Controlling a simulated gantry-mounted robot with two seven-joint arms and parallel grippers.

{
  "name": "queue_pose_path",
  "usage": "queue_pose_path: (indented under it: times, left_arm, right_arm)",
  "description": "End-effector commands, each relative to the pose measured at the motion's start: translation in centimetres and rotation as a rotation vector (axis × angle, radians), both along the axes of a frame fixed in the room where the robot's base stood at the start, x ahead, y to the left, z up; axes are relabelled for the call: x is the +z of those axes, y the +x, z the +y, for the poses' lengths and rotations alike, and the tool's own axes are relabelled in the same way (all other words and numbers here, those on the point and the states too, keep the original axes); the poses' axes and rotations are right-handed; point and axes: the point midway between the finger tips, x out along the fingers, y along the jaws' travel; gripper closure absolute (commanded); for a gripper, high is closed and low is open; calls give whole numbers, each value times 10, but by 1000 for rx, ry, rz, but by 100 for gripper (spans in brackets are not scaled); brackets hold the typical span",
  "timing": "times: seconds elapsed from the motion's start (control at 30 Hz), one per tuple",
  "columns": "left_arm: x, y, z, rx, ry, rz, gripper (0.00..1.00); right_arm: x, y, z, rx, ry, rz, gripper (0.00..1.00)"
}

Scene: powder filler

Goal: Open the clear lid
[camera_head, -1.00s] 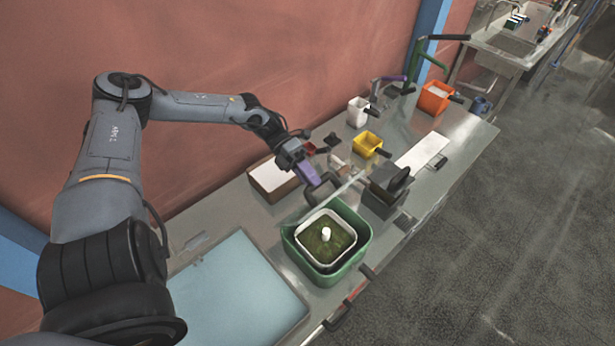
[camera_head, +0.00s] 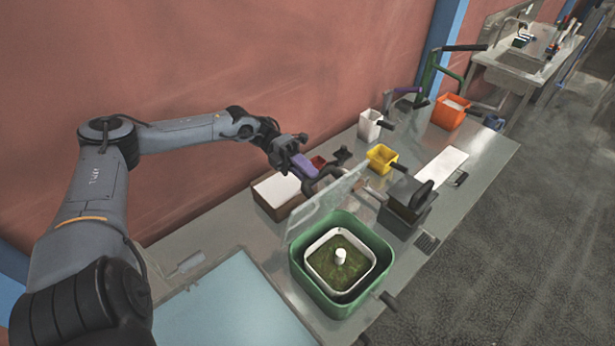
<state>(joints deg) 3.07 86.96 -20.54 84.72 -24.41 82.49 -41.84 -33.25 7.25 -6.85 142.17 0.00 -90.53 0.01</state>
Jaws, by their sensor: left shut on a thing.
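The clear lid (camera_head: 322,206) is a see-through panel. It stands raised and steeply tilted along the back side of the green container (camera_head: 312,283). Inside the green container is a white square tub (camera_head: 371,262) holding green powder (camera_head: 325,262) with a white knob (camera_head: 340,256) in its middle. My left gripper (camera_head: 324,179) is at the lid's upper edge, shut on it. The fingers partly hide the exact contact. My right gripper is not in view.
A brown box with a white top (camera_head: 277,190) lies behind the lid. A yellow bin (camera_head: 380,158), a white bin (camera_head: 369,125), an orange bin (camera_head: 449,112) and a black lidded box (camera_head: 405,205) stand to the right. A pale blue panel (camera_head: 230,305) lies at front left.

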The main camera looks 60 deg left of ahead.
Motion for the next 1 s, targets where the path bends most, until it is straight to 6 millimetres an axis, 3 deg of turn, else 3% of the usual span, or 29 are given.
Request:
queue_pose_path:
  times: [0.73,0.77,0.8,0.9,1.0]
  left_arm:
    - [-3,-1,4,3,-31,-2,100]
    - [-3,-1,4,3,-31,-2,74]
    - [-3,-1,4,3,-31,-2,68]
    - [-2,-1,4,2,-32,-3,53]
    - [-2,-1,4,1,-33,-4,52]
  right_arm:
    - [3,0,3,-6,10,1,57]
    - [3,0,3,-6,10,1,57]
    - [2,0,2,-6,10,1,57]
    - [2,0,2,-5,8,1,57]
    - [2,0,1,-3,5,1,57]
